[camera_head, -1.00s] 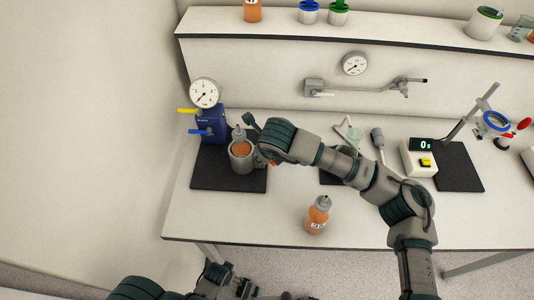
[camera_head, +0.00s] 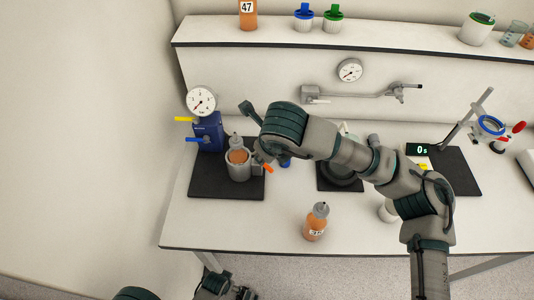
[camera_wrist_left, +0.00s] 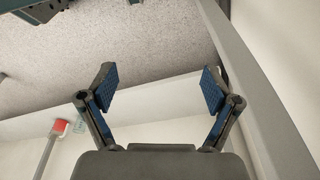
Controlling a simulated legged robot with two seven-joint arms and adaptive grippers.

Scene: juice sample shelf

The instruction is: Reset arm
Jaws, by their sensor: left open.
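My left gripper (camera_wrist_left: 160,88) is open and empty in the left wrist view, with its two blue-padded fingers wide apart. In the head view, my left arm shows only in part at the bottom edge, below the table front. My right arm reaches across the table from the right, and its gripper (camera_head: 256,132) is beside a grey metal cup (camera_head: 239,173). A bottle with orange contents (camera_head: 238,156) stands in this cup. The right fingers are partly hidden by the hand, so I cannot tell whether they touch the cup.
An orange bottle (camera_head: 316,222) stands near the table's front edge. A blue device with a gauge (camera_head: 208,131) stands behind the cup on a dark mat (camera_head: 210,188). A display unit (camera_head: 419,150) is at right. The shelf (camera_head: 390,33) holds bottles and jars.

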